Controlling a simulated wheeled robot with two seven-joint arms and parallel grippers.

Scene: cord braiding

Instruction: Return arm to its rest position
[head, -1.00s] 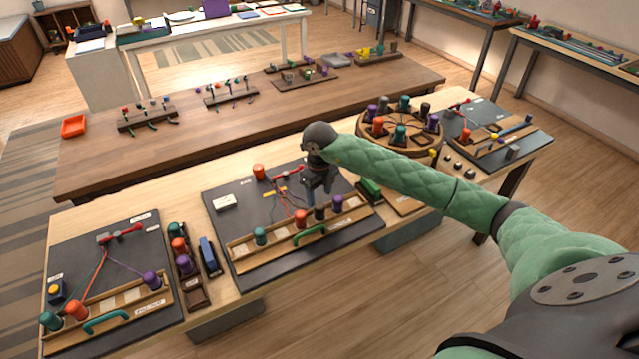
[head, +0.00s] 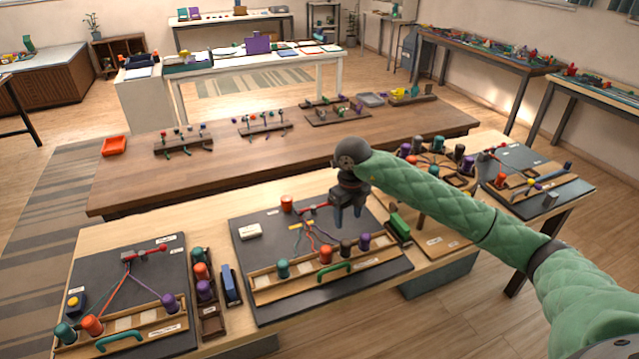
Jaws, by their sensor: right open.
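My right gripper (head: 349,214) is open, with its fingers pointing down over the right part of the middle dark braiding board (head: 260,262). Its green padded arm comes in from the right. Teal, orange, dark and purple bobbins stand along that rack. The gripper appears apart from the bobbins and holds nothing visible. My left gripper is not in view.
A left board (head: 150,275) and a row of bobbins in a dark tray (head: 211,325) stand to the left. A round wooden stand (head: 410,185) with bobbins is partly hidden behind my arm. A right board (head: 515,160) lies beyond it. A long brown table (head: 230,165) stands behind.

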